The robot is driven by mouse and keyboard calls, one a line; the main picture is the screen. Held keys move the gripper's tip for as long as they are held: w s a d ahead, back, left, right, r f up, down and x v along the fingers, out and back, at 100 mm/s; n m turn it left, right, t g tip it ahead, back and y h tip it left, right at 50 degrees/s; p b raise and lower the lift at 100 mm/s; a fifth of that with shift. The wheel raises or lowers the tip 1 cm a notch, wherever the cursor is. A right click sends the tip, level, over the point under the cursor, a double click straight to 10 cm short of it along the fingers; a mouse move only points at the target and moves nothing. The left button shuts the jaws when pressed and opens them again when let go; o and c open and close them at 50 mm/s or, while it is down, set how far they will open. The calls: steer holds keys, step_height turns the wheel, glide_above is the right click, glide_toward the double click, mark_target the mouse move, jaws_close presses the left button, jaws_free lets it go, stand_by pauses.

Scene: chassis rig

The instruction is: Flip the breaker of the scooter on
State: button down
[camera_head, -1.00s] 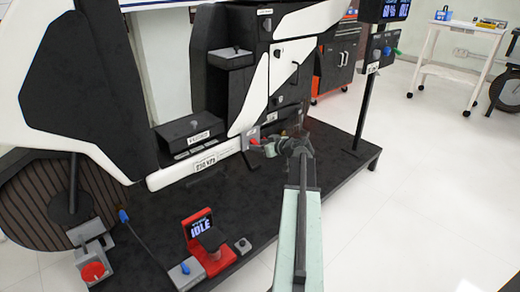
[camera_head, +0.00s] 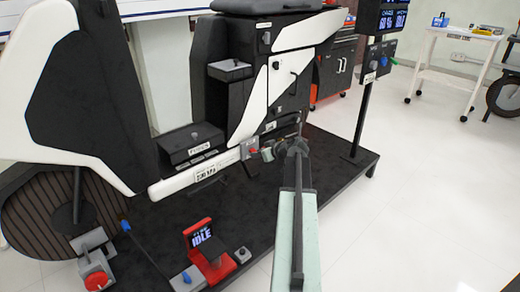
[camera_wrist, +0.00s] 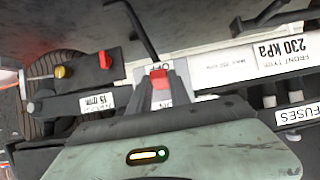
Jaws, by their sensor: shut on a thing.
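The scooter (camera_head: 262,95), black and white, stands on a dark platform. Its breaker (camera_head: 250,150) is a small grey plate with a red lever low on the side, at the end of the white rail. In the wrist view, which shows the labels upside down, the red lever (camera_wrist: 159,79) lies between an OFF label above and an ON label below in the picture. My gripper (camera_head: 267,152) reaches the breaker from the right. In the wrist view, my gripper (camera_wrist: 160,92) is shut around the lever; the fingers partly hide the plate.
A fuse box (camera_head: 192,144) sits left of the breaker above the rail. A red stand with an IDLE screen (camera_head: 203,240) is on the platform in front. A post with screens (camera_head: 366,85) rises at the right. A red tool cabinet (camera_head: 334,72) stands behind.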

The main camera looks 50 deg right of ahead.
mark_target(254, 151)
steer(key=r+g+p, duration=0.1)
steer(key=p, duration=0.2)
steer(key=r+g+p, duration=0.2)
steer(key=p, duration=0.2)
steer(key=shift+w+d, duration=0.2)
steer(key=shift+w, duration=0.1)
steer(key=g+p, duration=0.3)
steer(key=p, duration=0.1)
steer(key=shift+w+r, duration=0.25)
steer(key=shift+w, duration=0.1)
steer(key=shift+w+r+g+p, duration=0.15)
steer(key=shift+g+p, duration=0.6)
steer(key=shift+g, duration=0.35)
steer(key=shift+a+y, duration=0.1)
steer(key=shift+y, duration=0.2)
steer(key=c, duration=1.2)
jaws_free()
